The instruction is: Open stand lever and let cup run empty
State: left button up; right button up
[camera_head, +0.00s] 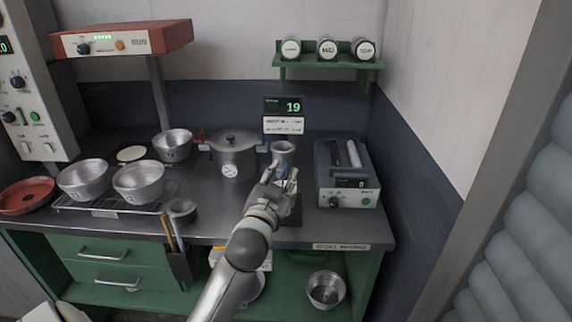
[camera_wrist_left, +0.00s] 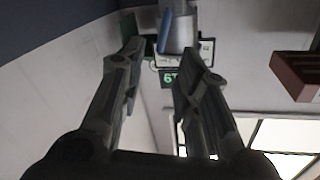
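The metal cup (camera_head: 284,148) stands on its stand at the back of the counter, in front of the display. In the left wrist view the grey cup body (camera_wrist_left: 183,28) is upside down at the top, with a blue lever-like part (camera_wrist_left: 166,30) beside it. My left gripper (camera_head: 279,177) is just in front of the cup in the head view and hides most of the stand. Its two fingers are apart in the left wrist view (camera_wrist_left: 163,62), with nothing visible between them; the blue part is beyond the fingertips. My right gripper is not in view.
Metal pans (camera_head: 139,181) stand on a rack further left. A metal bowl (camera_head: 326,290) sits on the lower shelf.

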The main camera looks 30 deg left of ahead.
aim_at(287, 163)
pick_arm(q)
jog(key=shift+p+x, duration=0.35)
jog(key=shift+x, duration=2.05)
jog(key=shift+c, duration=0.3)
grip_shut()
